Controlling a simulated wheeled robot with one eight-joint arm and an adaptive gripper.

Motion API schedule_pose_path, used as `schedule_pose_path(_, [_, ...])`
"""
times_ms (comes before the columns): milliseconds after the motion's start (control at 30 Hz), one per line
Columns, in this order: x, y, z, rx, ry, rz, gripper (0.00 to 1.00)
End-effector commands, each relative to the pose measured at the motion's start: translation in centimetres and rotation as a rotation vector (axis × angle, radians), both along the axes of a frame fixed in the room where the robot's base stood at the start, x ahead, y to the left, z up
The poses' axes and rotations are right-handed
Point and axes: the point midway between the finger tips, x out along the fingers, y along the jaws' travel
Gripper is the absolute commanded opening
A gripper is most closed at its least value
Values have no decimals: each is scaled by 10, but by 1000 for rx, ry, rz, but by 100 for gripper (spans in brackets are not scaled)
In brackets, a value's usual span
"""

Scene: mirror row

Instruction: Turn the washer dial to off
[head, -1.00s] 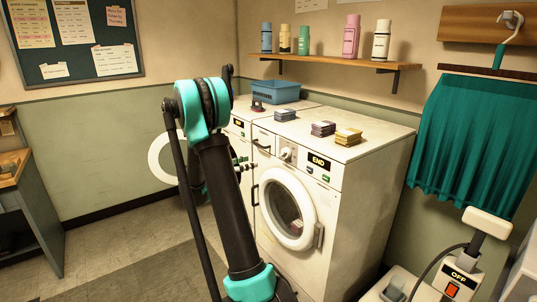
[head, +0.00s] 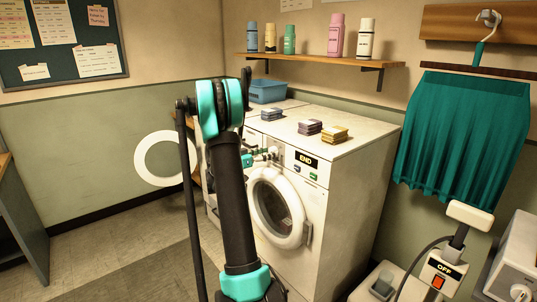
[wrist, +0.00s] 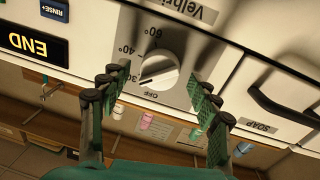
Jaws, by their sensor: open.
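The washer (head: 335,215) with the END display (head: 306,159) stands right of my arm, its round door shut. Its white dial (wrist: 158,70) sits on a grey plate in the wrist view, which shows the panel upside down. The dial's dark mark points to the picture's lower left, near the 30 and the OFF label (wrist: 149,94); which one exactly I cannot tell. My gripper (wrist: 160,85) is open, with fingers left and right of the dial and nothing between them. Whether they touch it I cannot tell. In the head view the gripper (head: 258,157) is at the panel, partly behind my arm.
A second machine stands to the left, mostly behind my arm, with a white ring door (head: 160,158) swung out. Small stacks (head: 309,127) and a blue basket (head: 267,91) lie on top. A soap drawer handle (wrist: 285,105) is beside the dial. Floor is clear at left.

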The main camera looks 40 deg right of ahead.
Motion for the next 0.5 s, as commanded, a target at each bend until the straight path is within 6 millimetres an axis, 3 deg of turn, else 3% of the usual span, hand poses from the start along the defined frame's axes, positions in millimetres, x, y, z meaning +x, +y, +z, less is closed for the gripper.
schedule_pose_path(333, [0,-5,0,0,0,1,62])
schedule_pose_path(500, [0,-5,0,0,0,1,43])
